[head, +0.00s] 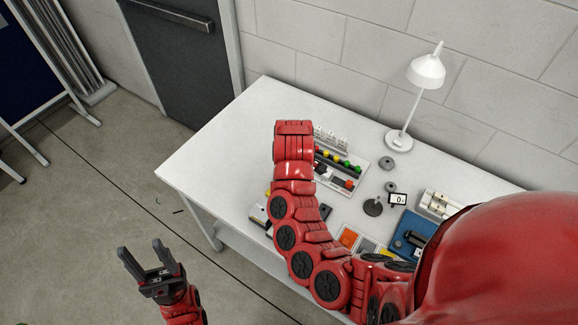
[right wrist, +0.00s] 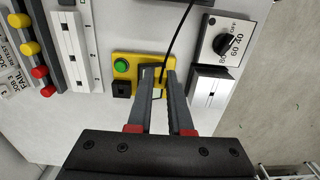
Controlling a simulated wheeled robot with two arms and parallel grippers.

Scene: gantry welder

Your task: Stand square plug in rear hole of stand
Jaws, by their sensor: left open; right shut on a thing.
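My left gripper (head: 142,250) is open and empty, over the floor to the left of the table in the head view. My right gripper (right wrist: 158,72) is shut on a small dark thing at its fingertips, with a black cable (right wrist: 177,43) running up from there. This may be the square plug; its shape is mostly hidden by the fingers. The fingertips are over a yellow plate (right wrist: 139,57) with a green button (right wrist: 121,67) and a black square block (right wrist: 122,89). I cannot tell which part is the stand or see its rear hole. The head view hides my right gripper behind my arm.
A white slotted bar (right wrist: 68,45) and a panel with red and yellow knobs (right wrist: 28,47) lie to the left in the wrist view. A dial box (right wrist: 225,40) and a slotted white block (right wrist: 210,92) lie right. A lamp (head: 426,72) stands at the table's back. The table's left end (head: 215,155) is clear.

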